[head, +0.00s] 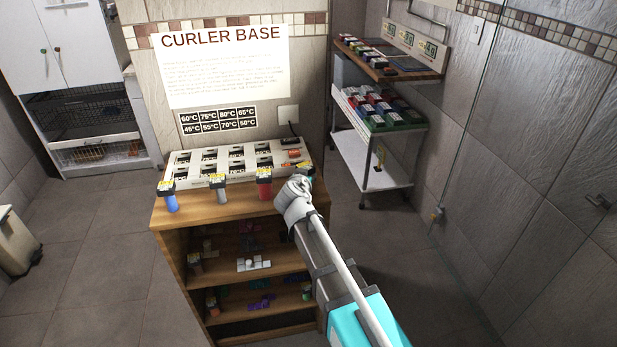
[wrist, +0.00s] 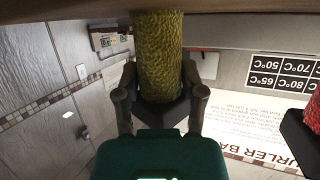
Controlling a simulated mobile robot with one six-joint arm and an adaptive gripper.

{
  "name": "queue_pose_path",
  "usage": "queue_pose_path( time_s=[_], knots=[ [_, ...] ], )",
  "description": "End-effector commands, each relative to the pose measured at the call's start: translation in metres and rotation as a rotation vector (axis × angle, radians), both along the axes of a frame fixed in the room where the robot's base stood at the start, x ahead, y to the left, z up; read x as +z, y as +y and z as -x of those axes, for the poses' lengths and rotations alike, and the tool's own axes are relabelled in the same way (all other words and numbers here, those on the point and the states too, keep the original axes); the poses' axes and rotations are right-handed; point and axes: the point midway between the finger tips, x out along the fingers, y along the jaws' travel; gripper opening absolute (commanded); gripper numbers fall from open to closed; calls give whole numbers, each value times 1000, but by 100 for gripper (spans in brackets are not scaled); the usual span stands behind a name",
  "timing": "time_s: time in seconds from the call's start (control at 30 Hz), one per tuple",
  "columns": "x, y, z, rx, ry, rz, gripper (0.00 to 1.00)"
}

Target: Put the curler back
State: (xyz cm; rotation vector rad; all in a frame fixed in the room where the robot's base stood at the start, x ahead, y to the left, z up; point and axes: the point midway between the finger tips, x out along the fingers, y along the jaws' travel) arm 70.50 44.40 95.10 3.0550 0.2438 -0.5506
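A yellow-green, rough-surfaced curler (wrist: 158,45) with a dark cap is between the fingers of my gripper (wrist: 160,85) in the wrist view. Both fingers lie close against its cap end, and they look shut on it. Its far end meets the wood at the top of that upside-down view; I cannot tell whether it touches. In the head view my gripper (head: 303,178) is at the right front of the white curler base (head: 205,160) and mostly hides this curler. Blue (head: 172,202), grey (head: 221,192) and red (head: 264,189) curlers stand along the base's front edge.
The base sits on a wooden shelf unit (head: 190,219) with small items on its shelves. A "CURLER BASE" sign (head: 222,75) and temperature labels (head: 218,121) are on the wall behind. A trolley (head: 372,170) with coloured boxes stands right.

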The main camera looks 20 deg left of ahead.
Motion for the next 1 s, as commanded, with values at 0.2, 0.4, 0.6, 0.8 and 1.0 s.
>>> queue_pose_path(
  time_s=[0.2,0.4,0.6,0.8,1.0],
  knots=[
    [0,0,0,0,0,0,85],
    [0,0,0,0,0,0,85],
    [2,0,0,0,0,0,85],
    [7,-2,8,0,0,0,85],
    [17,-7,33,0,0,1,85]
  ],
)
